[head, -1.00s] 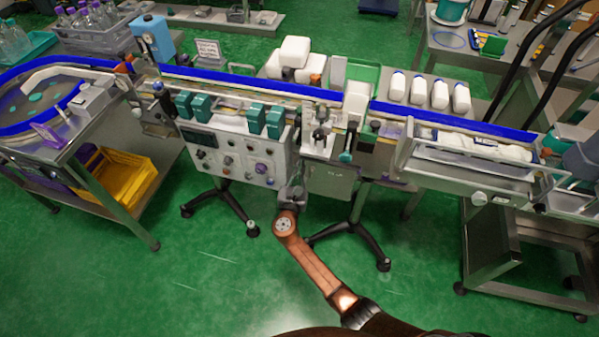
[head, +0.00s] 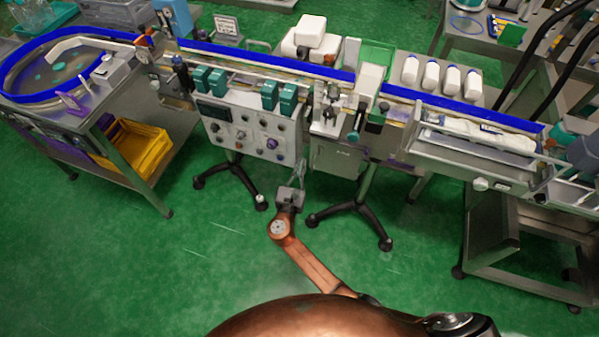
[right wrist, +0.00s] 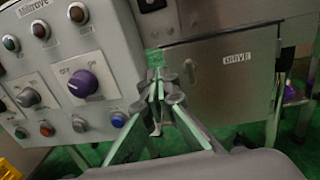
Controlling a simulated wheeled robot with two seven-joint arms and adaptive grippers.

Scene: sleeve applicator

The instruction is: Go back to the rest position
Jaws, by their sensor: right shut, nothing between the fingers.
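My right gripper (head: 299,170) shows in the head view at the end of my copper-coloured arm. It hangs in front of the sleeve applicator's control panel (head: 245,131), below the conveyor. Its fingers are shut together and empty. In the right wrist view the closed fingertips (right wrist: 157,68) point at the gap between the button panel (right wrist: 62,62) and the grey cabinet door labelled DRIVE (right wrist: 228,80). A purple knob (right wrist: 82,84) sits left of the fingers. I cannot tell the exact gap to the panel. My left gripper is not in view.
A round turntable (head: 60,70) stands at the left above a yellow crate (head: 138,147). The conveyor's blue rail (head: 265,60) runs across the middle. White bottles (head: 431,75) stand behind it. A black-footed stand (head: 350,211) is near my arm. Green floor (head: 130,260) is open in front.

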